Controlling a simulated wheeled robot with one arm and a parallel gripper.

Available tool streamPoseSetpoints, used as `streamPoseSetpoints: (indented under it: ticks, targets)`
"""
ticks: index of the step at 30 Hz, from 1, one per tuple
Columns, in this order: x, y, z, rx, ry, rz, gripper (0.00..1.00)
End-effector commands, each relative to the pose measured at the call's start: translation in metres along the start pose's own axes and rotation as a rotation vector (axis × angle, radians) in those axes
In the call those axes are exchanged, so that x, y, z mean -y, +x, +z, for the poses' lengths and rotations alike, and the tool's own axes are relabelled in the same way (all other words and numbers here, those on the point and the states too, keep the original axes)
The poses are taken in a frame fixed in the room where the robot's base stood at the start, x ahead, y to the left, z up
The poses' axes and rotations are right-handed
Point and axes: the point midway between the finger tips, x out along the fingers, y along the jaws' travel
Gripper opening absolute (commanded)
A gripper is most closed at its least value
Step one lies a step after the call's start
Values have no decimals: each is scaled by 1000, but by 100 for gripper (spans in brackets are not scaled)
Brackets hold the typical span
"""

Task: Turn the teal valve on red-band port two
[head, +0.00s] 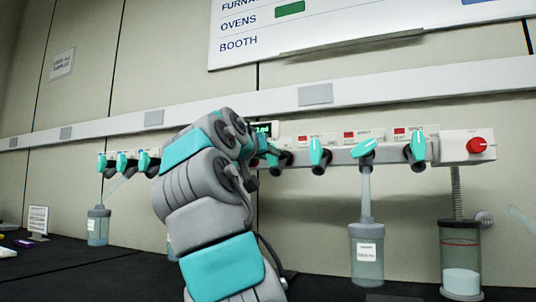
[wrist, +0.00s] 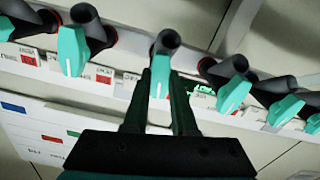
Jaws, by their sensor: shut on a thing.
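A row of teal valves runs along the white manifold (head: 340,155). In the wrist view my gripper (wrist: 160,85) has its two dark fingers on either side of one teal valve handle (wrist: 160,68), shut on it. Port numbers are too small to read. The neighbouring teal valve (head: 318,152) stands upright; the one beyond (head: 365,150) is tilted.
Flasks hang below the manifold, one at mid-right (head: 367,255) and one at left (head: 98,226). A red knob (head: 477,145) sits at the right end above a clear canister (head: 461,262). Neighbouring valves stand close on both sides of my gripper.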

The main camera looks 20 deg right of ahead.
Motion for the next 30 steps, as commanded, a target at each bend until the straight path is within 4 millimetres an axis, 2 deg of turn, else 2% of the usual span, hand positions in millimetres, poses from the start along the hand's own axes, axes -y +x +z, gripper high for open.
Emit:
streamPoseSetpoints:
  ticks: [12, 28, 29, 30]
  targets:
    - [2, 1, 1, 3, 182, 0, 0]
    - [1, 1, 1, 3, 205, 1, 0]
    - [1, 1, 1, 3, 205, 1, 26]
    - [1, 1, 1, 3, 205, 1, 30]
